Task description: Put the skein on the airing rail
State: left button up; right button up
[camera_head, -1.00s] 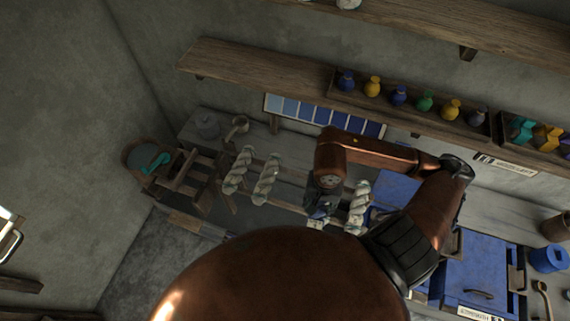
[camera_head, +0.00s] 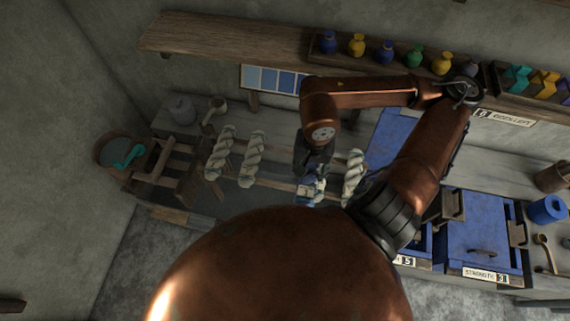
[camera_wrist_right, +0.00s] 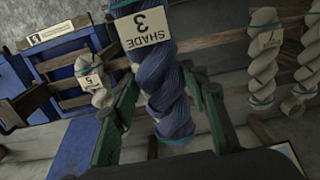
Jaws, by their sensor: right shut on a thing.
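The blue twisted skein (camera_wrist_right: 165,85) hangs upright in my right gripper, with a tag reading SHADE 3 near its top. In the head view only a bit of the skein (camera_head: 316,192) shows at my right gripper (camera_head: 310,186), which is shut on it. The wooden airing rail (camera_head: 280,182) carries pale twisted skeins on either side of the gripper. In the wrist view the rail (camera_wrist_right: 213,43) passes behind the blue skein; I cannot tell whether they touch. The skein's top end is cut off there. My left gripper is not in view.
Pale skeins hang close by, at the left (camera_head: 252,160) and right (camera_head: 354,176) of the gripper. Blue lidded boxes (camera_head: 483,236) stand at the right. A shelf (camera_head: 230,42) with coloured bottles runs above. A wooden stool-like frame (camera_head: 165,165) and a basin (camera_head: 113,150) are at the left.

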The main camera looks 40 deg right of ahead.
jog(key=shift+f+b, duration=0.2)
jog(key=shift+b, duration=0.15)
pick_arm(q)
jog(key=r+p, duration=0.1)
jog(key=p, duration=0.1)
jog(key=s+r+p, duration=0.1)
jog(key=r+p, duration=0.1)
pick_arm(e)
jog(key=w+f, duration=1.1)
jog(key=shift+w+d+f, duration=0.35)
jog(key=shift+w, duration=0.05)
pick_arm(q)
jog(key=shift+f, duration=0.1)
pick_arm(e)
jog(key=shift+f, duration=0.2)
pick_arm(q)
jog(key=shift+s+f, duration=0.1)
pick_arm(e)
jog(key=o, duration=1.3)
jog(key=shift+r, duration=0.1)
jog(key=shift+c, duration=0.2)
